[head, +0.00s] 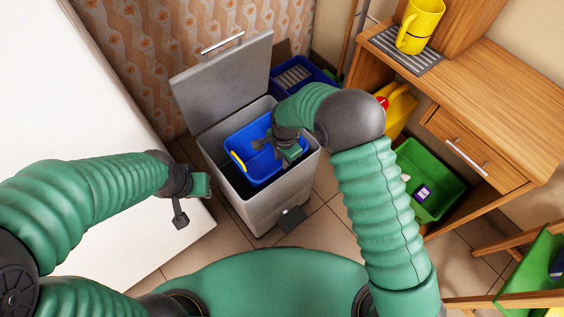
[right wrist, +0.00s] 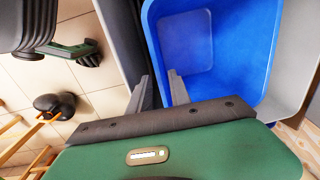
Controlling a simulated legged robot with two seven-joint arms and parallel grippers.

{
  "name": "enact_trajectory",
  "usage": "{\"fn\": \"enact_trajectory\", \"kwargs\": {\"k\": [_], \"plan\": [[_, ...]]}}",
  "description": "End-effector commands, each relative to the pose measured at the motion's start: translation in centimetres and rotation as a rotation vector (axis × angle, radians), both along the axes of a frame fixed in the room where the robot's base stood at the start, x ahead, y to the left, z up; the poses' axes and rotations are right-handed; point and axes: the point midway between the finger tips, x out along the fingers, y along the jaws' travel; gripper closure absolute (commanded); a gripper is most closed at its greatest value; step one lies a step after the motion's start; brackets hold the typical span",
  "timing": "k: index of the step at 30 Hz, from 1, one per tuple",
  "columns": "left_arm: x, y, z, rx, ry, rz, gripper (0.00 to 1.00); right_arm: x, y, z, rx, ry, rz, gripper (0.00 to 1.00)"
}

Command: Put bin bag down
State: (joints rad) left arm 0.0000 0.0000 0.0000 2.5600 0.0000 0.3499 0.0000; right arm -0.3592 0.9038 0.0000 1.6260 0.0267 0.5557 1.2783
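A grey bin (head: 262,208) stands on the tiled floor with its lid (head: 226,82) raised. A blue inner bucket (head: 243,150) with a yellow handle piece sits inside it; the bucket (right wrist: 215,45) also shows in the right wrist view. I cannot make out a bin bag in either view. My right gripper (head: 272,143) is over the bucket. In the right wrist view its fingers (right wrist: 159,77) stand apart at the bucket's edge, with no bag visible between them. My left gripper (head: 194,204) is open and empty, left of the bin.
A wooden desk (head: 490,90) with a yellow mug (head: 419,26) stands at the right. A green crate (head: 432,185) and a yellow container (head: 398,108) are below it. A blue crate (head: 318,76) is behind the bin. A white surface (head: 70,95) fills the left.

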Motion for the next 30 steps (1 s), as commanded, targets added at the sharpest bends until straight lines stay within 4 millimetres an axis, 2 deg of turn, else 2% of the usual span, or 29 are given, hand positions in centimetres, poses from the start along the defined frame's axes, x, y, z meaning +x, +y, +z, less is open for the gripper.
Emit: {"fn": "enact_trajectory", "kwargs": {"k": [1, 4, 7, 13, 15, 17, 20, 21, 24, 27, 30], "plan": [[0.0, 0.0, 1.1, 0.0, 0.0, 0.0, 0.64, 0.0, 0.0, 1.9, 0.001, -0.003, 0.0, 0.76], [0.0, 0.0, 1.7, 0.0, 0.0, 0.0, 0.64, -0.1, -0.1, 3.7, 0.001, -0.001, -0.001, 0.76], [0.0, 0.0, 2.0, 0.0, 0.0, 0.0, 0.64, -0.2, -0.2, 4.7, 0.0, 0.0, -0.002, 0.76], [0.0, 0.0, 1.9, 0.0, 0.0, 0.0, 0.64, -0.3, -0.4, 5.1, 0.0, 0.0, 0.004, 0.76], [0.0, 0.0, 1.9, 0.0, 0.0, 0.0, 0.64, -0.5, -1.5, 6.3, 0.0, -0.014, 0.045, 0.76], [0.0, 0.0, 2.0, 0.0, 0.0, 0.0, 0.64, -1.3, -3.6, 8.2, -0.004, -0.035, 0.127, 0.76], [0.0, 0.0, 1.9, 0.0, 0.0, 0.0, 0.64, -4.5, -8.7, 12.2, -0.028, -0.09, 0.346, 0.76], [0.0, 0.0, 1.9, 0.0, 0.0, 0.0, 0.64, -6.3, -10.7, 13.5, -0.044, -0.114, 0.448, 0.76], [0.0, 0.0, 1.9, 0.0, 0.0, 0.0, 0.64, -11.0, -14.5, 15.7, -0.094, -0.159, 0.678, 0.76], [0.0, 0.0, 1.9, 0.0, 0.0, 0.0, 0.64, -14.6, -16.7, 16.5, -0.138, -0.181, 0.841, 0.76], [0.0, 0.0, 1.9, 0.0, 0.0, 0.0, 0.64, -16.2, -17.4, 16.6, -0.16, -0.186, 0.92, 0.76]]}}
